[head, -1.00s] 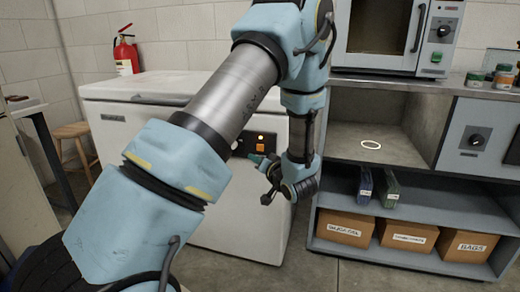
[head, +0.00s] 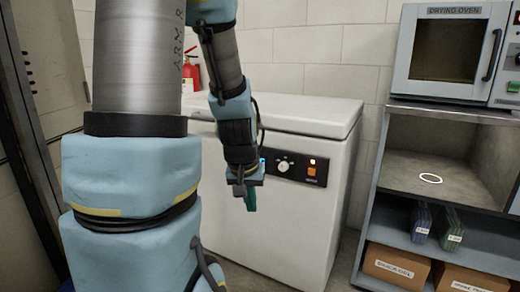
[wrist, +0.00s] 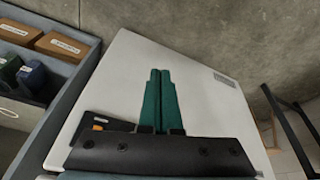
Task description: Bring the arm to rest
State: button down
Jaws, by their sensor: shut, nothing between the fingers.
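My gripper (head: 249,198) hangs at the end of my blue and grey arm in the head view, fingers pointing down. It is in front of the white chest freezer (head: 270,222), left of its dark control panel. In the wrist view my gripper's two green fingers (wrist: 158,90) lie together with nothing between them. Behind them the white freezer (wrist: 190,100) fills the middle of that view. I cannot tell how much space is between the gripper and the freezer front.
A drying oven (head: 446,50) sits on a grey shelf unit (head: 390,190) at the right, with a white ring (head: 430,178) inside its upper bay. Cardboard boxes (head: 397,265) stand on the bottom shelf. A red extinguisher (head: 190,78) is partly hidden behind my arm.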

jog(key=s+a+r+g, duration=0.1)
jog(key=s+a+g, duration=0.1)
jog(key=s+a, duration=0.35)
notch_tip(320, 180, up, 23)
jog(key=d+p, duration=0.1)
jog(key=p, duration=2.2)
jog(key=shift+y, duration=0.4)
